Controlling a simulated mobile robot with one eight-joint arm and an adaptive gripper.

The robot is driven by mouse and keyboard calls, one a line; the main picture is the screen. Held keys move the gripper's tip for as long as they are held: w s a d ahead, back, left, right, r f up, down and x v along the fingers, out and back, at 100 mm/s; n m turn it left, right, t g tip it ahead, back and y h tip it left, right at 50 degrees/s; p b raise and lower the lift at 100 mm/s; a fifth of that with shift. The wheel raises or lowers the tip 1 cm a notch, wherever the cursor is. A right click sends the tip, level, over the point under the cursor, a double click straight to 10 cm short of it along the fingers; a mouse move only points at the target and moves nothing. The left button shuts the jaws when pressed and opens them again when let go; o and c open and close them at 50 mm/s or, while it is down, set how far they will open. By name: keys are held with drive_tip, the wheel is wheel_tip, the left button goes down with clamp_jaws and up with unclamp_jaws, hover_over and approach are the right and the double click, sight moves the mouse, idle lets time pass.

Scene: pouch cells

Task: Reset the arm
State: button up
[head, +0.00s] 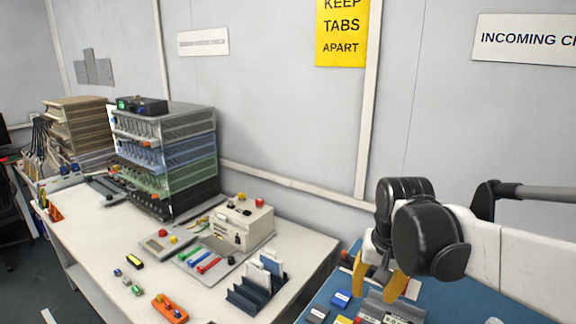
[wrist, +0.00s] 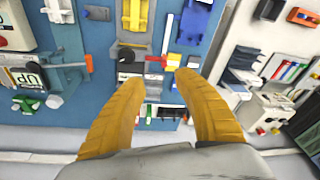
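My gripper (head: 378,279) is at the lower right in the head view, above the blue-topped bench, with its yellow-orange fingers pointing down. In the wrist view my gripper (wrist: 162,78) shows two ribbed orange fingers spread apart with a clear gap. Nothing is held between them. Past the fingertips, bench items show against the blue surface. The black and white arm reaches in from the right side of the head view.
A white table (head: 88,238) on the left carries a rack of stacked trays (head: 165,155), a beige box (head: 242,222), a dark slotted holder (head: 250,296) and an orange block (head: 170,308). The blue bench (head: 322,297) holds several small items. A wall stands behind.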

drive_tip(key=s+n+t, duration=0.3)
drive_tip(key=s+t, duration=0.2)
drive_tip(key=s, duration=0.7)
drive_tip(key=shift+f, duration=0.2)
idle(2.3)
